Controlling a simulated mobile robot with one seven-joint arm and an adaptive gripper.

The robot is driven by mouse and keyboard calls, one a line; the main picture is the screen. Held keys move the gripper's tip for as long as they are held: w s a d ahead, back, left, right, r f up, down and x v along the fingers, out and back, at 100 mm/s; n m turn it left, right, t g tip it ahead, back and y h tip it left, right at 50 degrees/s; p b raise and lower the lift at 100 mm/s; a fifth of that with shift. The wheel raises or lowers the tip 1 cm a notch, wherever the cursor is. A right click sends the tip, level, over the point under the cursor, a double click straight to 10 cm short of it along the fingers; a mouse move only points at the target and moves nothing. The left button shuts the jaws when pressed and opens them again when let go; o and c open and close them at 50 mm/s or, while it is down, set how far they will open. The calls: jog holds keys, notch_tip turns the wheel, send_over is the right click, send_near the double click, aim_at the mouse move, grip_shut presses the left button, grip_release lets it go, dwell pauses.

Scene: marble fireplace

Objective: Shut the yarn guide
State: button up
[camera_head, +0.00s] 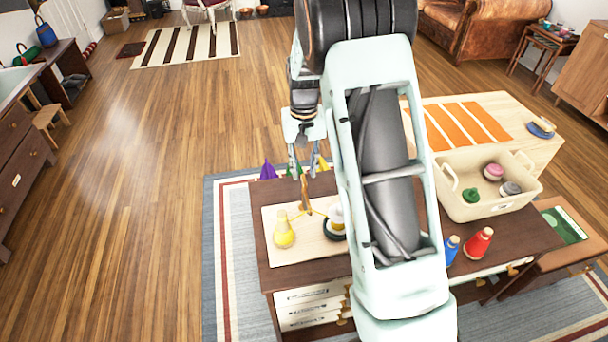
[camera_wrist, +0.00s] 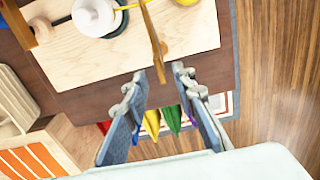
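The yarn guide seems to be the slim wooden arm (camera_head: 305,197) standing over a pale wooden board (camera_head: 273,219), with a yellow strand at it. In the wrist view the arm (camera_wrist: 151,35) runs down from the top edge, and its end lies at the gap between my fingertips. My gripper (camera_head: 303,172) is open above the board's far side, and its two fingers also show in the wrist view (camera_wrist: 160,78). I cannot tell whether either finger touches the arm. A yellow yarn cone (camera_head: 284,232) and a white spool on a black base (camera_head: 336,222) stand on the board.
The board lies on a dark table. Purple (camera_head: 268,170) and other coloured pointed pieces hang at its far edge. Blue (camera_head: 451,248) and red (camera_head: 478,243) cones and a cream basket (camera_head: 490,206) stand right. My arm hides the table's middle. Open floor lies left.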

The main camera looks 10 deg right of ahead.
notch_tip(320, 180, up, 9)
dwell(0.3)
